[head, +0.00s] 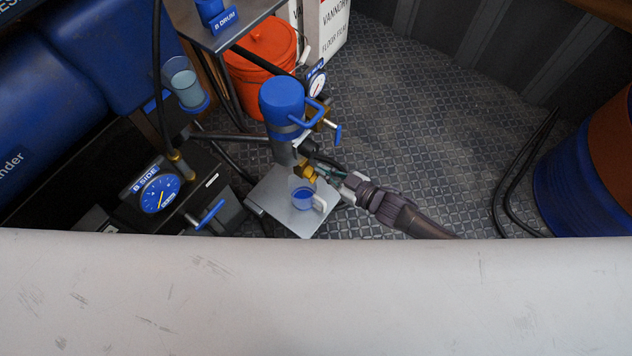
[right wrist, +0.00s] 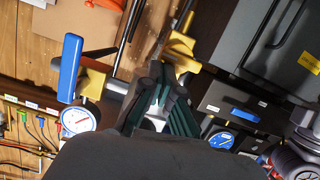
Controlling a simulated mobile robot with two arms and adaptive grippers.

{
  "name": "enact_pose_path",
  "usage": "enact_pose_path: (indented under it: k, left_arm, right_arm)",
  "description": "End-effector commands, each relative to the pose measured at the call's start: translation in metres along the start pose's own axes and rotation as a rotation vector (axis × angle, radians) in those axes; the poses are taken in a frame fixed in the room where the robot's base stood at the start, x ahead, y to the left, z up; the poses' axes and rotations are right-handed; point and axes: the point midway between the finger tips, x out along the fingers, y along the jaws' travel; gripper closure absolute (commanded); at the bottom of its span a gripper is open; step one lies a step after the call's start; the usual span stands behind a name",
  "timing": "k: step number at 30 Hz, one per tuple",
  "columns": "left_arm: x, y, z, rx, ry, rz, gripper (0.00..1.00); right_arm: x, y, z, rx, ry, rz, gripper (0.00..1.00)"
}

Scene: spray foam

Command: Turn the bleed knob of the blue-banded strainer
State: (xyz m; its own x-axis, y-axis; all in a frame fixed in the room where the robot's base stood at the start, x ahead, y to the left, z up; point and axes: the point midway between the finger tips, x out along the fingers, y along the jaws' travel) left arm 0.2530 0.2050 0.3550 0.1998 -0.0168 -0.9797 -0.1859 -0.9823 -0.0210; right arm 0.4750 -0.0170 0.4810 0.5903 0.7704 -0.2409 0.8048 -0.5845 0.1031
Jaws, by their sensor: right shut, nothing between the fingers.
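The strainer (head: 283,122) stands at the middle of the head view, with a blue cap, a blue band, a blue lever handle and a small gauge (head: 317,84). A brass fitting (head: 304,172), apparently the bleed knob, sticks out low on its right side. My right gripper (head: 324,174) comes in from the right and is shut and empty, its tips close to the brass. I cannot tell whether they touch. In the right wrist view the gripper (right wrist: 160,78) points at a brass part (right wrist: 180,48). My left gripper is out of view.
A small cup with blue contents (head: 302,198) stands on the metal plate (head: 270,203) below the fitting. The B-side gauge (head: 159,193) is at left. An orange bucket (head: 262,65) is behind. Open tread floor (head: 430,120) lies right, before a blue drum (head: 570,180).

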Motion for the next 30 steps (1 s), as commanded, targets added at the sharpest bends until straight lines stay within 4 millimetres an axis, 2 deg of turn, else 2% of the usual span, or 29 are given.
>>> enact_pose_path:
  k: [5,12,18,24,30]
  left_arm:
    - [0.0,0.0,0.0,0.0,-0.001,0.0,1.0]
    - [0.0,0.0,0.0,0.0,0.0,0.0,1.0]
    - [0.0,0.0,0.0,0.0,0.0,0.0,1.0]
    - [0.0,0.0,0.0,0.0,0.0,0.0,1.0]
    - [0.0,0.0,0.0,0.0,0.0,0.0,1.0]
  right_arm:
    - [-0.019,0.0,0.002,0.001,-0.003,0.001,1.0]
    - [-0.07,0.0,0.002,0.001,-0.004,0.0,1.0]
    - [-0.104,0.0,0.002,0.002,-0.003,0.001,1.0]
    - [-0.119,0.0,0.0,0.0,0.0,0.0,1.0]
    - [-0.12,0.0,0.0,0.0,0.0,0.0,1.0]
